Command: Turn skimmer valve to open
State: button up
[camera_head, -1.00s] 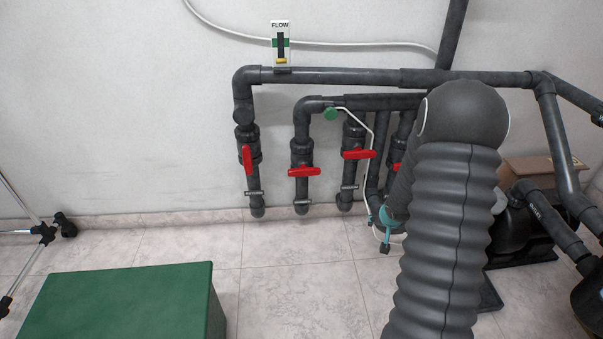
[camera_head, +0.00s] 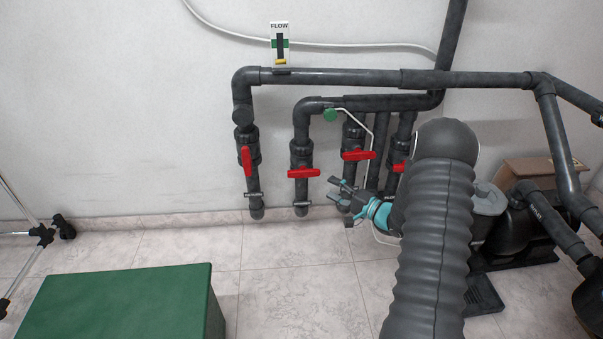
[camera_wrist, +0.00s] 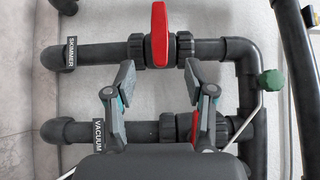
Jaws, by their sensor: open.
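The skimmer valve has a red handle (camera_wrist: 159,35) standing crosswise to its dark pipe, beside the SKIMMER label (camera_wrist: 69,53) in the wrist view. In the head view it appears to be the second valve from the left, with its red handle (camera_head: 304,173) level across the upright pipe. My gripper (camera_head: 337,191) is open and empty, to the right of and slightly below that handle. In the wrist view the open fingertips (camera_wrist: 158,74) reach the skimmer pipe's lower edge, left and right of the handle's lower end. I see no clear contact.
The vacuum pipe, with its VACUUM label (camera_wrist: 98,137), runs parallel; its red handle (camera_wrist: 195,127) is partly behind my right finger. A leftmost valve (camera_head: 247,161) has its handle along the pipe. A green knob (camera_head: 330,115) sits above. A green box (camera_head: 130,300) stands front left.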

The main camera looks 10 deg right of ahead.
aim_at(307, 175)
jog(key=b+x, duration=0.1)
jog(key=x, duration=1.2)
jog(key=shift+w+a, duration=0.15)
grip_shut()
